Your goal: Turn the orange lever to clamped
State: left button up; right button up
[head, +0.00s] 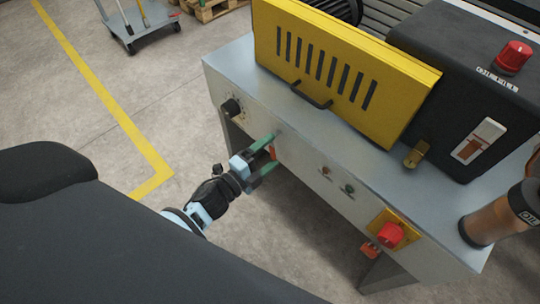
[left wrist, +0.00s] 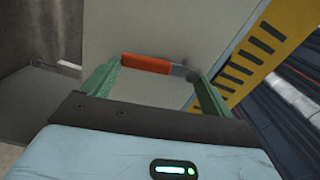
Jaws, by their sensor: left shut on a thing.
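The orange lever (left wrist: 145,63) shows in the left wrist view as a short orange grip with a grey metal end at its right. It lies between the two green fingers of my left gripper (left wrist: 156,68), which is shut on it. In the head view the left gripper (head: 268,160) is at the front panel of the grey machine (head: 300,145). Only a small orange bit of the lever (head: 273,153) shows there between the fingers. The lever's pivot and any position marks are hidden or too small to read. My right gripper is not in view.
A yellow slotted guard (head: 340,65) with a black handle stands above the panel. A black knob (head: 231,107) is left of the gripper. Small buttons (head: 348,188) and a red stop knob (head: 390,235) are to the right. Open floor (head: 180,90) lies left of the machine.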

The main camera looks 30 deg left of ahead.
pick_arm(q)
jog(key=shift+a+f+m+b, duration=0.15)
jog(key=shift+a+m+b, duration=0.15)
jog(key=shift+m, duration=0.6)
jog(key=o, duration=1.2)
jog(key=v, duration=0.7)
jog(key=shift+s+a, duration=0.15)
jog(key=shift+s, duration=0.15)
